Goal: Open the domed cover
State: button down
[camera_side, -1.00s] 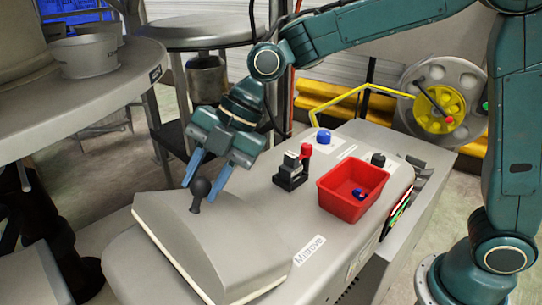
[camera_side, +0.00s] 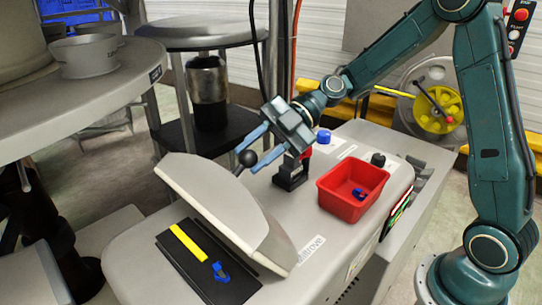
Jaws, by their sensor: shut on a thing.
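The domed cover (camera_side: 220,205) is a grey curved lid with a black ball knob (camera_side: 247,158) on top. It is tilted up on its right side, with its left side raised off the machine. Under it a black recessed plate (camera_side: 205,258) shows, with a yellow bar (camera_side: 188,242) and a small blue clip (camera_side: 220,271) on it. My gripper (camera_side: 256,153) has its two blue fingers at the knob and is shut on it. The contact between the far finger and the knob is partly hidden.
A red bin (camera_side: 352,205) with a small blue piece in it stands right of the cover. A black block with a red lever (camera_side: 291,172) stands close behind the gripper. Blue (camera_side: 323,137) and black (camera_side: 378,160) buttons are farther back. A grey round table (camera_side: 80,105) is at left.

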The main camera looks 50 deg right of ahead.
jog(key=shift+d+f+y, duration=0.25)
jog(key=shift+d+y, duration=0.15)
jog(key=shift+d, duration=0.2)
jog(key=shift+d+f+y, duration=0.25)
jog(key=shift+d+y, duration=0.15)
jog(key=shift+d, duration=0.2)
